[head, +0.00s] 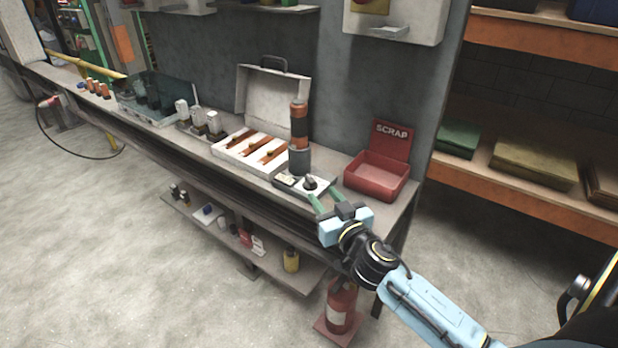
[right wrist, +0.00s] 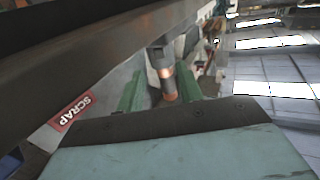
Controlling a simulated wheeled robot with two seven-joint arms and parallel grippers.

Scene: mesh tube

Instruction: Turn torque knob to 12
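The torque knob (head: 309,183) is a small dark dial on a light plate at the front of the bench. I cannot read its scale or setting. A small panel (head: 287,180) sits left of it, and a dark cylinder with an orange band (head: 299,130) stands upright behind. My right gripper (head: 324,198) is just in front of the knob, its green fingers apart and empty. In the right wrist view the fingers (right wrist: 160,80) are also apart, with the cylinder (right wrist: 162,65) showing beyond them; I cannot make out the knob there. My left gripper is out of view.
A red SCRAP bin (head: 376,178) stands close to the right of the knob. An open white case (head: 250,150) with orange-brown parts lies to the left. Grey blocks (head: 199,122) and a clear bin (head: 150,98) are farther left. A fire extinguisher (head: 341,306) stands below the bench.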

